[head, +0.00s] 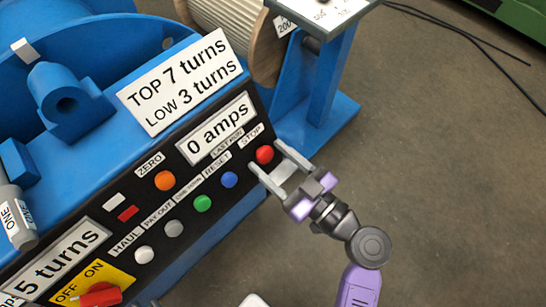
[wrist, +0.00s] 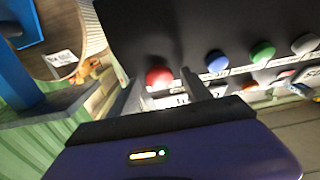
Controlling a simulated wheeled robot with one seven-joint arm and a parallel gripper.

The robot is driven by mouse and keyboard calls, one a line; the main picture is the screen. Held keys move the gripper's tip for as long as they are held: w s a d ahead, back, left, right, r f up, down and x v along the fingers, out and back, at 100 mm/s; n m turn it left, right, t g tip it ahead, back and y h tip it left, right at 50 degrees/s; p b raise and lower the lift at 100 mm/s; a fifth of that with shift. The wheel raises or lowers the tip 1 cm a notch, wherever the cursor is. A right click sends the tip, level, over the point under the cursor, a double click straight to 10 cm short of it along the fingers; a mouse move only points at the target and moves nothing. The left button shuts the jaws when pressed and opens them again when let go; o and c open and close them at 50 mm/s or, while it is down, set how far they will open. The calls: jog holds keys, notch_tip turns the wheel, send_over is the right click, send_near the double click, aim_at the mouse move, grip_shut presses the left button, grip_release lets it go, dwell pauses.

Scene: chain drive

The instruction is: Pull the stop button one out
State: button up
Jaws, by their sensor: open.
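The stop button (head: 265,154) is a round red knob at the right end of the black control panel, under the label STOP. My gripper (head: 264,156) is open, and its two fingers reach toward the panel with the stop button between or just ahead of their tips. In the wrist view the red stop button (wrist: 159,77) shows between the two open fingers (wrist: 160,85). I cannot tell whether either finger touches it.
A blue button (head: 229,180) sits close beside the stop button, then a green button (head: 202,203) and grey and white ones. An orange button (head: 165,181) is above them. A red switch (head: 100,294) is at lower left. Open floor (head: 450,180) lies to the right.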

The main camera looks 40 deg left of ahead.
grip_shut()
jog(key=shift+d+b, duration=0.45)
jog(key=shift+b, duration=0.25)
jog(key=shift+d+r, duration=0.1)
jog(key=shift+r, duration=0.15)
grip_release()
jog(key=shift+d, duration=0.1)
